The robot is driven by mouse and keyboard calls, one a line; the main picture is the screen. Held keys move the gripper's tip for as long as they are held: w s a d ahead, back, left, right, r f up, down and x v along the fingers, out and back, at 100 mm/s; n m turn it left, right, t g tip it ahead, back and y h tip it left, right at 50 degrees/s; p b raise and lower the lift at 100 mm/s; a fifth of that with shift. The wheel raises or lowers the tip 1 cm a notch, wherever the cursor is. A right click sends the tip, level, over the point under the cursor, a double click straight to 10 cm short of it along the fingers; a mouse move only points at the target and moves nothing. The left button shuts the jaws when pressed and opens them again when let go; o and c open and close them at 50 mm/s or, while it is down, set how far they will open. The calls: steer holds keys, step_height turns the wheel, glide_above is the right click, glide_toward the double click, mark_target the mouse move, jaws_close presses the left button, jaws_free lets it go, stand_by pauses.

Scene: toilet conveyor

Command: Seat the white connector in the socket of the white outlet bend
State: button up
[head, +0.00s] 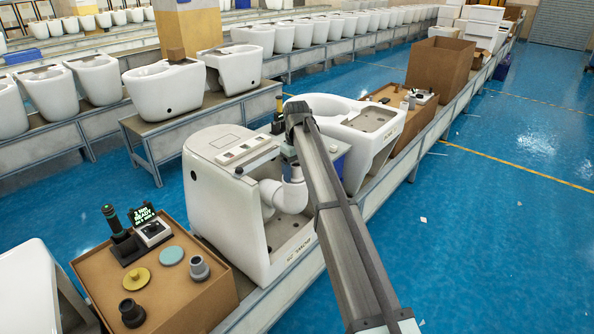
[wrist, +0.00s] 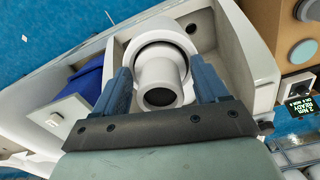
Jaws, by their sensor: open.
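The white outlet bend (head: 285,196) is at the open end of the near toilet body in the head view. In the wrist view its round white collar (wrist: 160,50) lies beyond the connector. The white connector (wrist: 163,76), a short tube with a dark round opening, is lined up with that collar and looks to be at it or in it; how deep I cannot tell. My gripper (wrist: 161,72) is open, with one blue finger on each side of the connector. In the head view my gripper (head: 291,160) is above the bend, partly hidden by my arm.
The toilet body (head: 220,200) stands on a grey conveyor, with another toilet (head: 372,125) behind it. A cardboard box (head: 190,285) at front left carries several round fittings, a dark tool and a lit display (head: 143,216).

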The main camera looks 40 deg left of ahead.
mark_target(296, 165)
step_height(296, 165, up, 12)
steer(key=shift+r, duration=0.2)
steer(key=w+d+f+m, duration=0.1)
steer(key=w+d+f, duration=0.1)
steer(key=d+f, duration=0.4)
steer(key=w+d+f+m, duration=0.1)
steer(key=w+d+f, duration=0.25)
steer(key=f, duration=0.55)
steer(key=s+d+f+m+g+h, duration=0.1)
steer(key=s+d+f+m, duration=0.15)
steer(key=d+f, duration=1.35)
steer(key=s+d+f+m+g+h, duration=0.1)
steer(key=d+f+m+g, duration=0.15)
steer(key=d+f, duration=1.35)
steer(key=s+d+f+m+g, duration=0.1)
steer(key=s+d+f+m, duration=0.1)
steer(key=s+d+f, duration=0.65)
steer(key=s+d+f+m, duration=0.2)
steer(key=s+d+f, duration=0.4)
steer(key=s+d, duration=0.5)
steer(key=s+d+f+m+g+y, duration=0.1)
steer(key=s+d+f+m, duration=0.1)
steer(key=s+d, duration=0.4)
steer(key=s+d+f+m+g+y, duration=0.1)
steer(key=s+d, duration=0.5)
steer(key=s, duration=0.8)
steer(key=shift+s+f+m, duration=0.3)
steer(key=shift+f+m, duration=0.05)
steer(key=shift+m, duration=0.45)
steer(key=shift+d, duration=0.1)
